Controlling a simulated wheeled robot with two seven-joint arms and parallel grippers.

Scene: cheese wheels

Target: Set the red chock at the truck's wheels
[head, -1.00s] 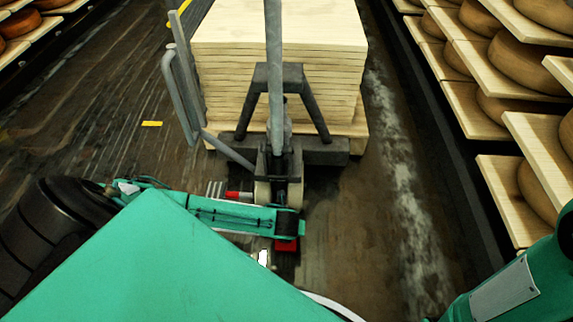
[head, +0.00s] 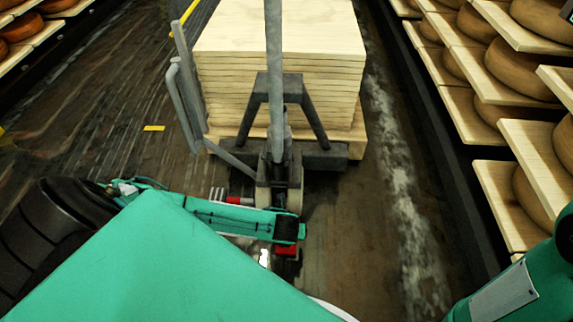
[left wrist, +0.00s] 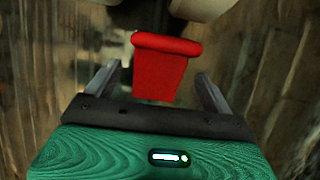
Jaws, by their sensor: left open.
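The red chock (head: 287,250) shows at the end of my left arm in the head view, close to the near side of the truck. In the left wrist view the chock (left wrist: 165,70) stands between the two spread fingers of my left gripper (left wrist: 155,88), with gaps on both sides. The truck (head: 278,165) has a grey upright handle and pale wheels (head: 294,200). I cannot tell whether chock and wheels touch. My right gripper is out of view.
A stack of pale boards (head: 280,75) sits on the truck's far side. Shelves with cheese wheels (head: 520,70) line the right, and another rack (head: 30,35) stands at the far left. Dark wet floor (head: 100,110) is free left of the truck.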

